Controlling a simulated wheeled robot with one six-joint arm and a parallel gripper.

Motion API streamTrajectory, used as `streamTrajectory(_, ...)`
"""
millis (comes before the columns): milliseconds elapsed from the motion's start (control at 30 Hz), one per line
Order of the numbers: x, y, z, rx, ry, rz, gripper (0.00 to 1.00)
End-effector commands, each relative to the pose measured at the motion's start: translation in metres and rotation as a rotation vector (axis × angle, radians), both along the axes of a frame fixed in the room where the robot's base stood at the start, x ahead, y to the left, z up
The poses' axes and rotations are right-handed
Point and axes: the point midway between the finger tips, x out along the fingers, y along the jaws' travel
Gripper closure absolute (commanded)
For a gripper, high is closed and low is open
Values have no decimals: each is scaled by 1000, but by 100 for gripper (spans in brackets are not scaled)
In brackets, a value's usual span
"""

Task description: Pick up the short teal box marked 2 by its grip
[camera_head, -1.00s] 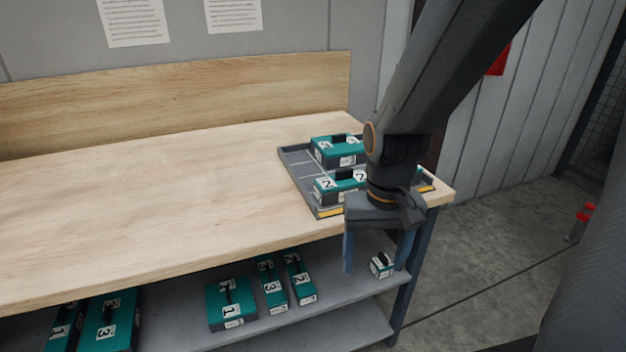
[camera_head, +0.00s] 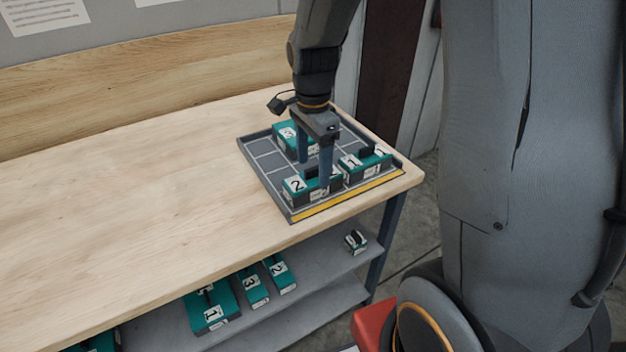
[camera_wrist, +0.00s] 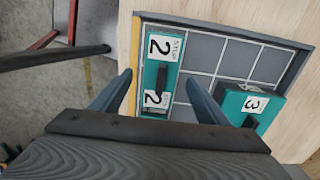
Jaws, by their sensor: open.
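The short teal box marked 2 (camera_head: 296,190) sits at the front left of the grey tray (camera_head: 262,178) on the bench. Its dark grip stands up on top and is partly behind a finger in the head view. My gripper (camera_head: 314,174) is open above the tray, near this box, its fingers pointing down. In the wrist view the box marked 2 (camera_wrist: 158,48) appears between my two open fingers (camera_wrist: 158,79), its dark grip in the gap. The fingers do not appear closed on the grip; their exact height above it is unclear.
More teal boxes, including another marked 2 (camera_head: 281,274), lie on the shelf below. The bench's left side is clear.

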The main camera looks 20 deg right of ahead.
Motion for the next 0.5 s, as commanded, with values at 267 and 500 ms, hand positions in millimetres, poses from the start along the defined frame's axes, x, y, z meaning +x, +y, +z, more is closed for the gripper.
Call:
streamTrajectory(267, -1, -1, -25, 0, 3, 4, 31)
streamTrajectory(500, 0, -2, -50, 0, 2, 2, 31)
